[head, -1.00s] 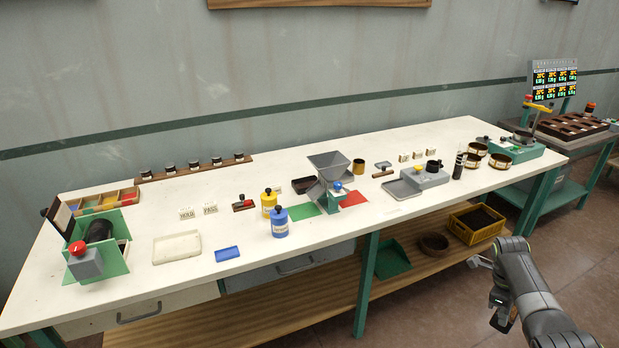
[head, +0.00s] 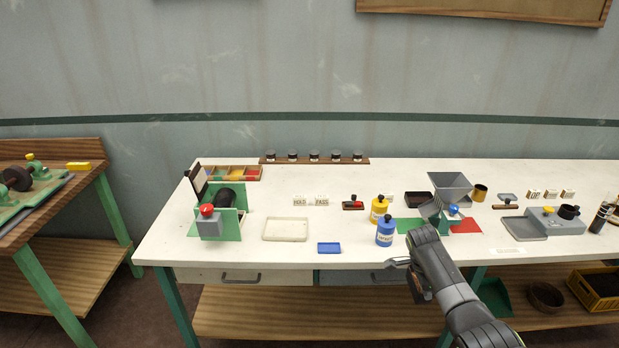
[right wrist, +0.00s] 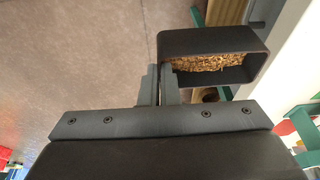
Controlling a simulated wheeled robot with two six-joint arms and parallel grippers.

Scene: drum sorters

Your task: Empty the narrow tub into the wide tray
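The narrow tub (right wrist: 212,42) is dark and box-shaped, with brown grain or pellets inside, seen in the right wrist view. My right gripper (right wrist: 160,82) is shut on one wall of it at the tub's left end. A wide, shallow cream tray (head: 286,229) lies on the bench left of the gripper and looks empty. My left gripper is not in view.
A small blue tray (head: 329,248) lies at the front edge. Blue (head: 385,234) and yellow (head: 379,210) bottles stand near my right gripper. A grey hopper (head: 450,186) is behind, and a green drum device (head: 222,212) stands left of the cream tray. The bench around the cream tray is mostly clear.

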